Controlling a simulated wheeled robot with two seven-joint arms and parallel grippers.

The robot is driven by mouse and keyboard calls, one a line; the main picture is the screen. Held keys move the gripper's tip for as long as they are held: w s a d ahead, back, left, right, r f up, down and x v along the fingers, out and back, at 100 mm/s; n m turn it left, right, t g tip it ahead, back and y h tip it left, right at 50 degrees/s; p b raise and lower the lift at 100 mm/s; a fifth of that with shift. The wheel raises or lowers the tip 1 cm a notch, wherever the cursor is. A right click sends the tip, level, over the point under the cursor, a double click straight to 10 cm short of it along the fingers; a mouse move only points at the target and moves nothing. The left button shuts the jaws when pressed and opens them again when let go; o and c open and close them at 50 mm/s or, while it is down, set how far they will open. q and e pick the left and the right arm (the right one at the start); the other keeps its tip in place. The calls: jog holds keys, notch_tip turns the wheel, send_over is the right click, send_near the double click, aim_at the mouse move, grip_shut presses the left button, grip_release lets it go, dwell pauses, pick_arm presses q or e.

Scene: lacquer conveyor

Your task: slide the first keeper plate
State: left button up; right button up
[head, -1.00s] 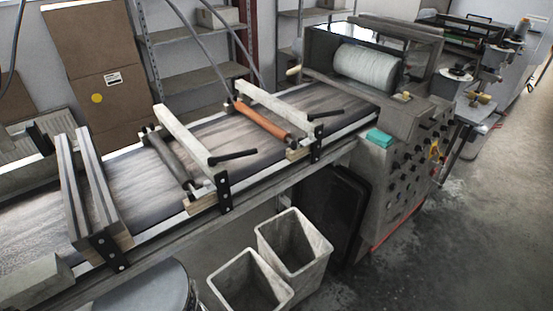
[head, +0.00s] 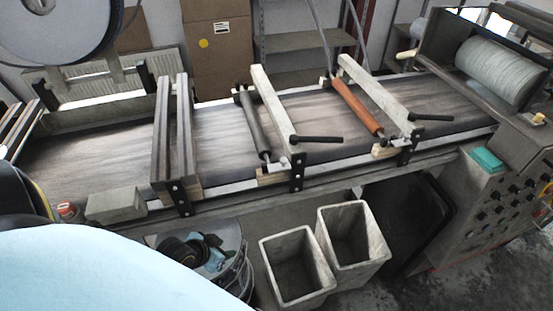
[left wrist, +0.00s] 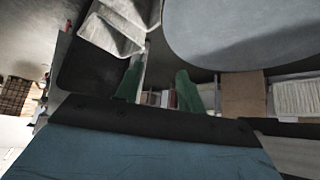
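The conveyor belt (head: 85,145) runs across the head view under several cross frames. Farther right, a pale bar with a grey roller (head: 253,122) ends in another black plate (head: 298,172). A pale bar by an orange roller (head: 357,105) has a third (head: 410,146). I cannot tell which part is the first keeper plate. My left gripper (left wrist: 160,88) shows two green fingers, apart and empty, in the left wrist view. I cannot make out its fingers in the head view. My right gripper is not visible.
Two open bins (head: 290,275) and a round tub (head: 240,280) stand before the conveyor. A grey block (head: 115,203) sits at its front edge. A teal box (head: 487,160) lies on the control cabinet at right. My pale-blue arm covers the bottom left.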

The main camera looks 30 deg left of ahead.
pick_arm(q)
jog(key=w+a+r+m+t+h, duration=0.1)
jog(key=w+r+t, duration=0.15)
jog(key=r, duration=0.45)
jog(key=w+a+r+t, duration=0.1)
jog(key=w+r, duration=0.2)
jog(key=r, duration=0.4)
jog(key=m+t+h, duration=0.2)
jog(key=h, duration=0.1)
send_near(282, 160)
jog(key=p+x, duration=0.1)
jog(key=x, duration=0.6)
jog(key=shift+w+d+f, duration=0.15)
jog(key=shift+w, duration=0.15)
grip_shut()
